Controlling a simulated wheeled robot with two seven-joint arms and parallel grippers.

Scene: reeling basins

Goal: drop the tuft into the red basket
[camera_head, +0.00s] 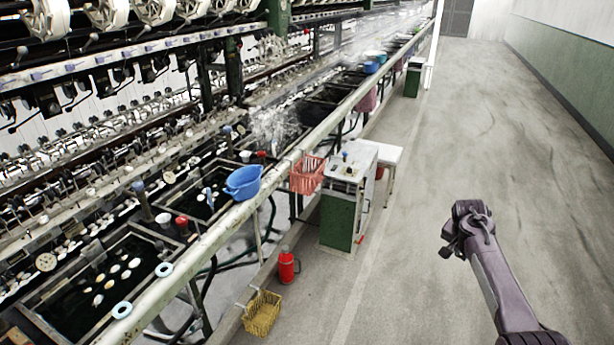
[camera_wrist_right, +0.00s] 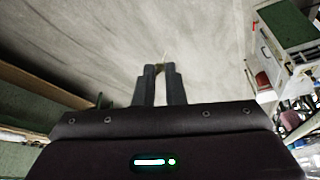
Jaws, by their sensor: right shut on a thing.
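The red basket (camera_head: 307,174) hangs by the basin rail, left of the white-topped green cabinet, in the head view. My right gripper (camera_head: 453,243) is over the open floor, well to the right of the basket and apart from it. In the right wrist view my right gripper (camera_wrist_right: 160,70) has its fingers close together. A small, pale, thin tuft (camera_wrist_right: 161,66) shows between the fingertips, mostly hidden by them. The tuft cannot be made out in the head view. My left gripper is not in view.
A green cabinet (camera_head: 343,205) with a white stool (camera_head: 390,158) behind it stands beside the basket. A blue basin (camera_head: 243,183) sits on the rail. The right aisle is clear.

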